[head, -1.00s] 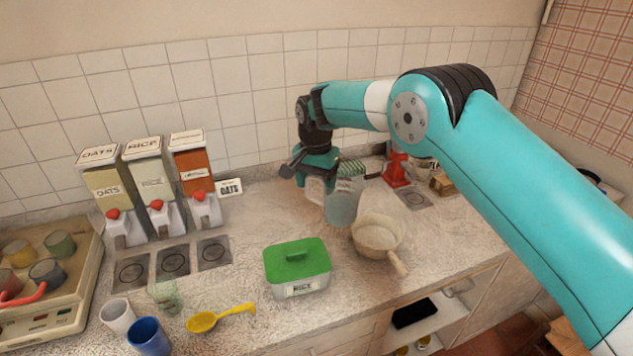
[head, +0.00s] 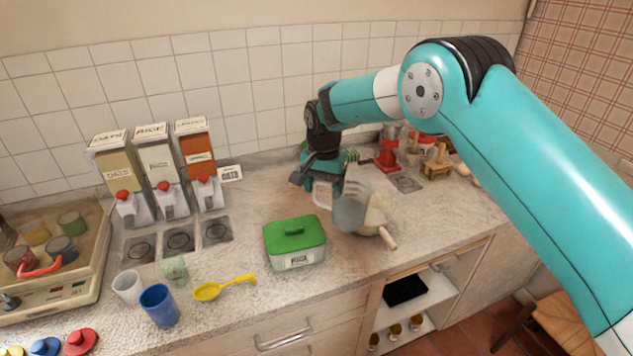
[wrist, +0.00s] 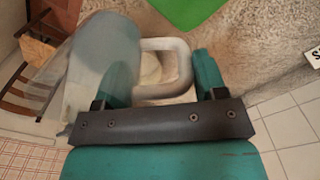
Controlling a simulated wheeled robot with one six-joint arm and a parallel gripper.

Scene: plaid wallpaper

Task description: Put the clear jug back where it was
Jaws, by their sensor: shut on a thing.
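The clear jug (head: 351,208) is a see-through, greyish vessel. My gripper (head: 320,182) is shut on it, by its pale handle as far as the wrist view shows. In the wrist view the jug's body (wrist: 100,55) lies left of the fingers, and the handle (wrist: 180,65) lies between the fingers of my gripper (wrist: 163,80). In the head view the jug overlaps the beige pan (head: 376,226), hiding part of it. I cannot tell whether the jug touches the pan or the counter.
A green-lidded rice box (head: 296,256) stands left of the jug. Three dispensers (head: 160,175) stand at the back left. A red grinder-like item (head: 388,155) and a wooden stand (head: 436,165) are at the back right. Cups and a yellow spoon (head: 224,288) lie at the front left.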

